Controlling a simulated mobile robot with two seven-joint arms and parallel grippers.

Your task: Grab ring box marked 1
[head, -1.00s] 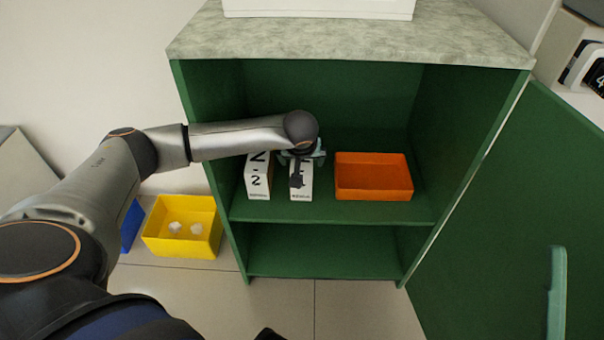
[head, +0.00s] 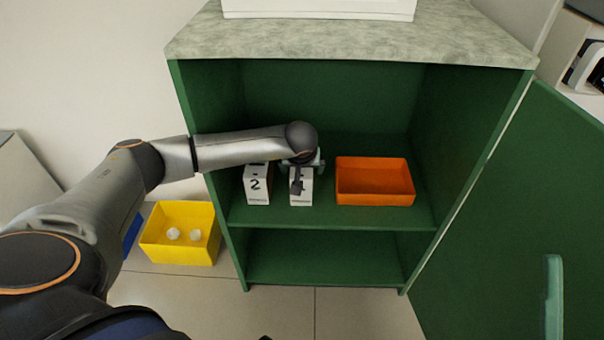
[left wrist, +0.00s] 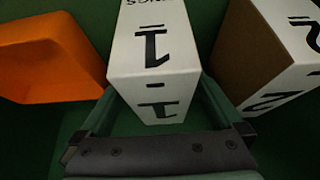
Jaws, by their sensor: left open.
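The white ring box marked 1 (head: 301,198) stands on the upper shelf of the green cabinet, partly hidden behind my left gripper (head: 302,172). In the left wrist view the box (left wrist: 153,58) shows a black 1 on two faces. My left gripper (left wrist: 160,105) is open, with one finger on each side of the box's near end. I cannot tell whether the fingers touch it. A similar white box marked 2 (head: 257,190) stands just left of it; it also shows in the left wrist view (left wrist: 285,45). My right gripper is not in view.
An orange bin (head: 375,198) sits right of the boxes on the same shelf. The lower shelf (head: 320,268) is empty. The green door (head: 500,230) stands open at right. A yellow bin (head: 180,251) with white pieces is on the floor at left.

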